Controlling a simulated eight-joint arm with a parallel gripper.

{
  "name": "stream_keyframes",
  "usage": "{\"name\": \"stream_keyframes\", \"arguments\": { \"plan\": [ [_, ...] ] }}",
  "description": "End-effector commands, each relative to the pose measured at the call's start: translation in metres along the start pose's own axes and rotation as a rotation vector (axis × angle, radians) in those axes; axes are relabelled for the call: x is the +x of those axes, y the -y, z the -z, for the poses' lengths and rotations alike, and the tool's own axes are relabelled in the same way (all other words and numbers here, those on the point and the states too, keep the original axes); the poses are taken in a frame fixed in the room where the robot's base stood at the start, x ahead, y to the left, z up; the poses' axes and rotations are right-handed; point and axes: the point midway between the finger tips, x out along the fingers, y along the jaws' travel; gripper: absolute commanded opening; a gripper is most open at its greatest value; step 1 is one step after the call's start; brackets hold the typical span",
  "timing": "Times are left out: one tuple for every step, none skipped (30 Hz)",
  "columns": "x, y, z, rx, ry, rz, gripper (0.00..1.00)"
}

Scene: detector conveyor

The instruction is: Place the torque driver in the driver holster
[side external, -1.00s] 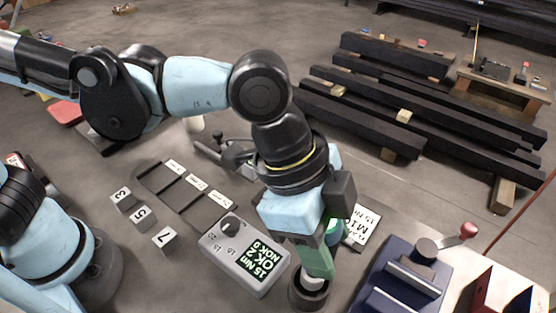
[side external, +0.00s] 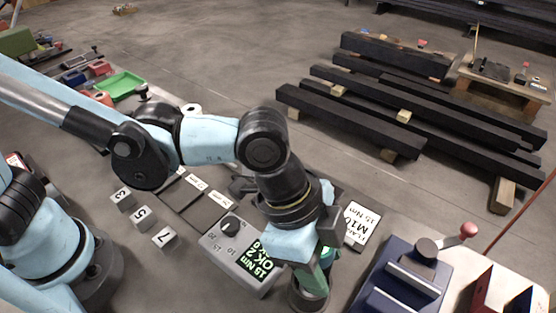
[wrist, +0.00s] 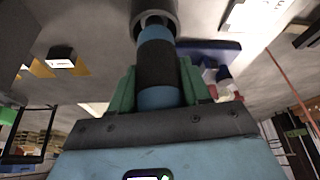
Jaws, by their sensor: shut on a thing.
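My gripper (side external: 314,278), with green fingers, is shut on the torque driver. In the wrist view the driver (wrist: 157,66) is a blue cylinder with a black grip band, held between the green fingers (wrist: 157,88). Its far end lines up with the mouth of the grey round driver holster (wrist: 140,22). In the side view the holster (side external: 309,298) is a dark cup directly below my fingers, near the bottom edge. The driver is mostly hidden there by my gripper. I cannot tell how deep its end sits in the cup.
A blue fixture (side external: 405,280) with a red-knobbed lever is to the right. A white label card (side external: 360,226) lies behind. Numbered blocks (side external: 143,218) stand farther left.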

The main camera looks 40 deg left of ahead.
Motion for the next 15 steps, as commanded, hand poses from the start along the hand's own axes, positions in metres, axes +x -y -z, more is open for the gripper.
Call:
{"name": "stream_keyframes", "arguments": {
  "plan": [
    [0.0013, 0.0002, 0.0000, 0.000, -0.001, 0.000, 0.00],
    [0.0012, 0.0002, -0.0001, 0.000, 0.000, 0.000, 0.52],
    [0.0011, 0.0001, -0.0001, 0.000, 0.000, 0.000, 0.58],
    [0.0011, 0.0001, -0.0001, 0.000, 0.000, 0.000, 0.62],
    [0.0010, 0.0001, -0.0002, 0.000, 0.000, 0.000, 0.67],
    [0.0010, 0.0001, -0.0002, 0.000, 0.000, 0.000, 0.72],
    [0.0010, 0.0001, -0.0002, 0.000, 0.000, 0.000, 0.72],
    [0.0009, 0.0001, -0.0002, 0.000, 0.000, 0.000, 0.72],
    [0.0009, 0.0001, -0.0002, 0.000, 0.000, 0.000, 0.72],
    [0.0009, 0.0000, -0.0002, 0.000, 0.000, 0.000, 0.72],
    [0.0009, 0.0000, -0.0002, 0.000, 0.000, 0.000, 0.72],
    [0.0009, 0.0000, -0.0002, 0.000, 0.000, 0.000, 0.72],
    [0.0008, 0.0000, -0.0002, 0.000, 0.000, 0.000, 0.72],
    [0.0006, 0.0000, -0.0002, 0.000, 0.000, 0.000, 0.72],
    [0.0001, 0.0000, 0.0000, 0.000, 0.000, 0.000, 0.72]
  ]
}}
